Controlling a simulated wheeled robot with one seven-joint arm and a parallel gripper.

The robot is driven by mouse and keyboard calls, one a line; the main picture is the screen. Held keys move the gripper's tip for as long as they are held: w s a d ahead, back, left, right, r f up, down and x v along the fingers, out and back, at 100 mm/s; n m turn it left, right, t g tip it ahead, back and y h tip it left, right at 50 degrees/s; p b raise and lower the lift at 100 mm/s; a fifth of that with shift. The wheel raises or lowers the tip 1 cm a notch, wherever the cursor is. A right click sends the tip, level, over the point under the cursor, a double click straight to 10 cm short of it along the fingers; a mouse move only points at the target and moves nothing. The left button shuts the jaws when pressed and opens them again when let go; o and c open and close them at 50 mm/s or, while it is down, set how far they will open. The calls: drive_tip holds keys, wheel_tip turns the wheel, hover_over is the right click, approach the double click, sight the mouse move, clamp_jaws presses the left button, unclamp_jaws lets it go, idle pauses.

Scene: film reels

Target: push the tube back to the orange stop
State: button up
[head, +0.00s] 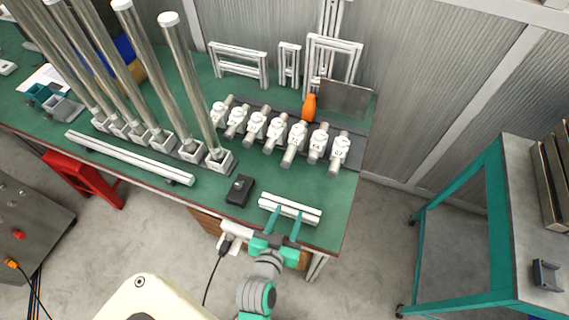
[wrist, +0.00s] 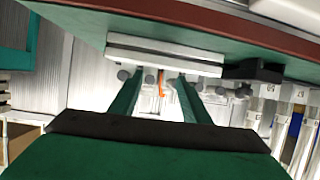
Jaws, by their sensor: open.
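An orange piece (head: 309,107) stands at the back of a row of white fittings on the green bench; it shows small in the wrist view (wrist: 161,83). Several short grey tubes lie in these fittings, pointing towards the bench's front. One tube (head: 289,159), in line with the orange piece, seems to stick out further forward than its neighbours. I cannot tell its gap to the orange piece. My gripper (head: 287,213) is open and empty at the bench's front edge, its teal fingers apart near a white slotted bar (head: 306,211). The fingers also show in the wrist view (wrist: 160,78).
A black box (head: 239,190) sits left of the bar. Tall steel tubes (head: 190,85) stand in white bases at the left. A long white rail (head: 130,158) lies in front of them. Green bench top (head: 262,177) is clear between bar and fittings. A grey panel (head: 346,98) stands behind.

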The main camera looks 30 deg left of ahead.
approach(285, 165)
drive_tip(key=shift+s+d+f+m+h, duration=0.25)
drive_tip(key=shift+s+m+h, duration=0.05)
drive_tip(key=shift+s, duration=0.05)
drive_tip(key=x, duration=0.7)
drive_tip(key=a+r+x, duration=0.1)
drive_tip(key=x, duration=0.3)
drive_tip(key=shift+w, duration=0.1)
drive_tip(key=shift+c, duration=0.6)
